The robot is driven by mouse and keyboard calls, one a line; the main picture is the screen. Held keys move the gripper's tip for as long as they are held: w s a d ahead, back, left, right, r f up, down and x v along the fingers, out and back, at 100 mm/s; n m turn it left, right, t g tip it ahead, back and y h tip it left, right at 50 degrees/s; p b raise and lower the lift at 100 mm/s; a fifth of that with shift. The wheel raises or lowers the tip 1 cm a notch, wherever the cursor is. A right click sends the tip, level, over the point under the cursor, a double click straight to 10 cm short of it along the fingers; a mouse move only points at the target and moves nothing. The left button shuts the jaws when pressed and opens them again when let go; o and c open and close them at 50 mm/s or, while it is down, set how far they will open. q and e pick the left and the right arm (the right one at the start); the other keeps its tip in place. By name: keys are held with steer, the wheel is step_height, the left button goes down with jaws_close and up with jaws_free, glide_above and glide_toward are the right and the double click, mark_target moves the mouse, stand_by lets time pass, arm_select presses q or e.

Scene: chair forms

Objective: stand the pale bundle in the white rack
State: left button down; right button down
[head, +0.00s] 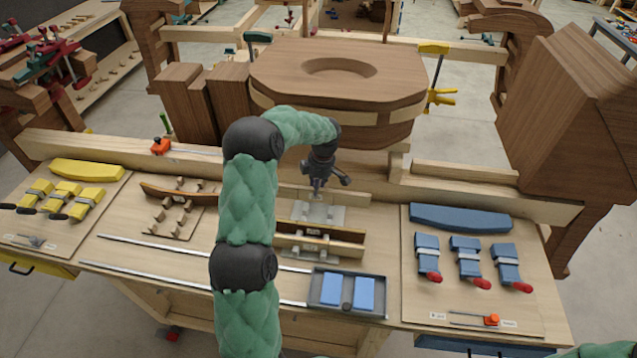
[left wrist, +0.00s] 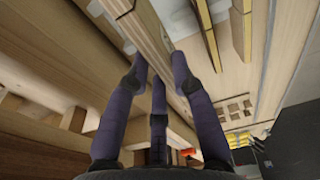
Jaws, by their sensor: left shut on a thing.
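My left gripper (head: 320,182) is over the back middle of the bench. In the left wrist view its dark fingers (left wrist: 160,78) are shut on a pale bundle (left wrist: 150,35) of long, narrow wooden strips, which runs up out of the top of that view. In the head view the bundle is hard to tell from the pale wood around the fingers. A light grey-white piece (head: 326,215), which looks like the white rack, lies just below the gripper. The gripper and arm partly hide this area. My right gripper is out of view.
Wooden boards (head: 320,247) stand in front of the pale piece. A grey tray (head: 381,312) with blue blocks is at the front edge. Boards with yellow parts (head: 86,168) and blue parts (head: 460,217) lie left and right. A large wooden seat form (head: 275,75) rises behind.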

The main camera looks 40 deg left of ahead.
arm_select(q)
step_height(320, 180, down, 2)
steer(key=shift+w+f, duration=0.1)
steer(key=shift+f, duration=0.15)
step_height(320, 180, down, 2)
steer(key=shift+f+b, duration=0.1)
steer(key=shift+b, duration=0.3)
steer(key=shift+f, duration=0.3)
step_height(320, 180, down, 6)
steer(key=b, duration=0.6)
steer(key=shift+f+b, duration=0.2)
steer(key=shift+b, duration=0.3)
steer(key=c, duration=1)
jaws_free()
steer(key=r, duration=0.4)
steer(key=d+r, duration=0.1)
steer(key=r, duration=0.7)
steer(key=shift+w+d, duration=0.15)
steer(key=shift+w, duration=0.15)
